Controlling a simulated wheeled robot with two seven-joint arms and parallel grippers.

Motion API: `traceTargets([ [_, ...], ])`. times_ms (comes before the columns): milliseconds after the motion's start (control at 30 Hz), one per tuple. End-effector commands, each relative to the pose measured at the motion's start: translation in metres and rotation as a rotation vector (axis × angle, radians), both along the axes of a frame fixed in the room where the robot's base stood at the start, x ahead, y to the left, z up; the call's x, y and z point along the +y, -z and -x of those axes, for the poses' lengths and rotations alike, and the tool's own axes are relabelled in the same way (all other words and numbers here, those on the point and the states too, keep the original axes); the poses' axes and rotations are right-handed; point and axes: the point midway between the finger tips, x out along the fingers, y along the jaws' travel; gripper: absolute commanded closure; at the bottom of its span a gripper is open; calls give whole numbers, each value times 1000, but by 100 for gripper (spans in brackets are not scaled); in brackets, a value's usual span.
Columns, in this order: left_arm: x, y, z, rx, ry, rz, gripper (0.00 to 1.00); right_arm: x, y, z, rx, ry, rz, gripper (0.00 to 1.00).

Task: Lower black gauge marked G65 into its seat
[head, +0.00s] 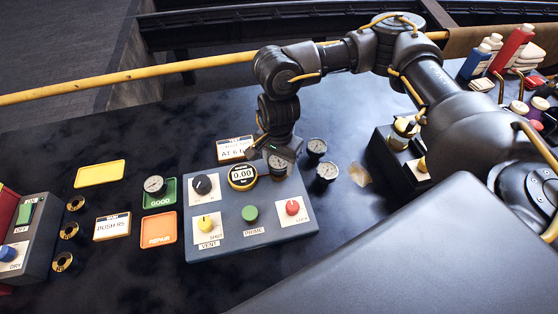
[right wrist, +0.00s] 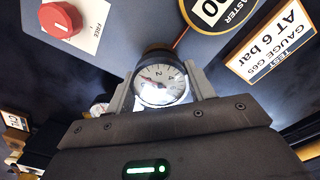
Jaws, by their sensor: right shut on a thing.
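My right gripper (head: 277,157) is shut on a small round gauge (head: 277,166) at the back edge of the grey test panel (head: 262,222). In the right wrist view the two fingers (right wrist: 160,90) clasp the gauge (right wrist: 160,82) from both sides. It has a white dial and a dark body, and its dial faces the wrist camera. No G65 mark is legible on the gauge itself. The seat is hidden under the gauge and gripper, so I cannot tell whether they touch. My left gripper is not in view.
The panel carries a 0.00 display (head: 242,176), a black knob (head: 202,185), and yellow, green and red (head: 292,207) controls. A sign (head: 234,148) stands behind. Two gauges (head: 316,147) (head: 327,172) stand close to the right. Another gauge (head: 154,186) sits on the green GOOD card.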

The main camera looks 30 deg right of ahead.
Motion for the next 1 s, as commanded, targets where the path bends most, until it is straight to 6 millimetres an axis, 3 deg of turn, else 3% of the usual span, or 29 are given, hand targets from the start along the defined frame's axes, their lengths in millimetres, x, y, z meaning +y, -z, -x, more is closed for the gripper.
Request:
traceTargets([
  [467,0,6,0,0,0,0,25,0,4,0,0,0,0,74],
  [500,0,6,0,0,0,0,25,0,4,0,0,0,0,43],
  [600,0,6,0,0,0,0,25,0,4,0,0,0,0,30],
  [667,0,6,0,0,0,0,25,0,4,0,0,0,0,22],
  [867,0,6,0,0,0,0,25,0,4,0,0,0,0,21],
  [1000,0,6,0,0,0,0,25,0,4,0,1,0,1,7],
])
